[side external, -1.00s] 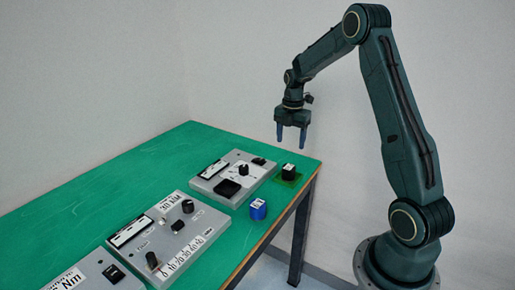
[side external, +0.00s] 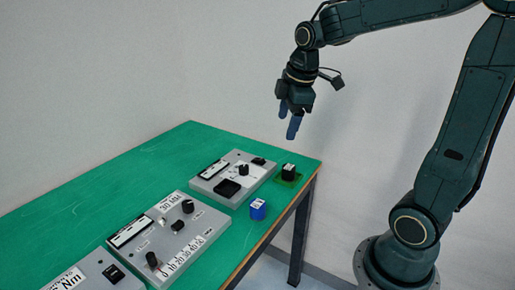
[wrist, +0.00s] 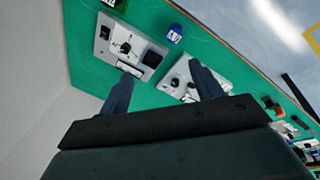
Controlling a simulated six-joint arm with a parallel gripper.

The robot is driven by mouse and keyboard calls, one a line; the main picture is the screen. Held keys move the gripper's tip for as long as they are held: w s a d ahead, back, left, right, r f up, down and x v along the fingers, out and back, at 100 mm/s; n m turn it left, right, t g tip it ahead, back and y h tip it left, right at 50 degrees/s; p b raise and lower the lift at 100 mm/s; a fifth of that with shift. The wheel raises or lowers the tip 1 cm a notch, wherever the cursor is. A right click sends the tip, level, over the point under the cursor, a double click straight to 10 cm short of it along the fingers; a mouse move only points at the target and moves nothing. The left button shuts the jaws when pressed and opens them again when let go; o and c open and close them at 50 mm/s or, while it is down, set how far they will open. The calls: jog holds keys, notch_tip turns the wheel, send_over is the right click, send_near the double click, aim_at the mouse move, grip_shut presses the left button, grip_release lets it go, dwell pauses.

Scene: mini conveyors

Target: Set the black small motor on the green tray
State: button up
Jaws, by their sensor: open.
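The black small motor (side external: 289,170), a dark block with a white label on top, sits upright on the small green tray (side external: 296,180) near the table's right corner in the side view. My gripper (side external: 290,125) is open and empty, well above the table and above the motor. Nothing is between its fingers, and they do not touch the motor. The wrist view shows both fingers spread apart (wrist: 162,72). In that view a dark labelled thing is cut off by the top edge, and I cannot tell whether it is the black motor.
A blue motor (side external: 258,209) stands on the green table (side external: 110,175) near its front edge; it also shows in the wrist view (wrist: 175,34). Several grey instrument panels (side external: 168,228) with knobs line the table. The table's left and back area is clear.

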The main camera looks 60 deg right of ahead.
jog(key=s+a+m+t, duration=0.1)
jog(key=s+a+m, duration=0.3)
jog(key=s, duration=0.3)
jog(key=s+a+r+m+t, duration=0.1)
jog(key=s+a+m, duration=0.3)
jog(key=s, duration=0.3)
jog(key=shift+s+a+m+t+y, duration=0.2)
jog(key=shift+a+m+t+y, duration=0.15)
jog(key=shift+a, duration=0.55)
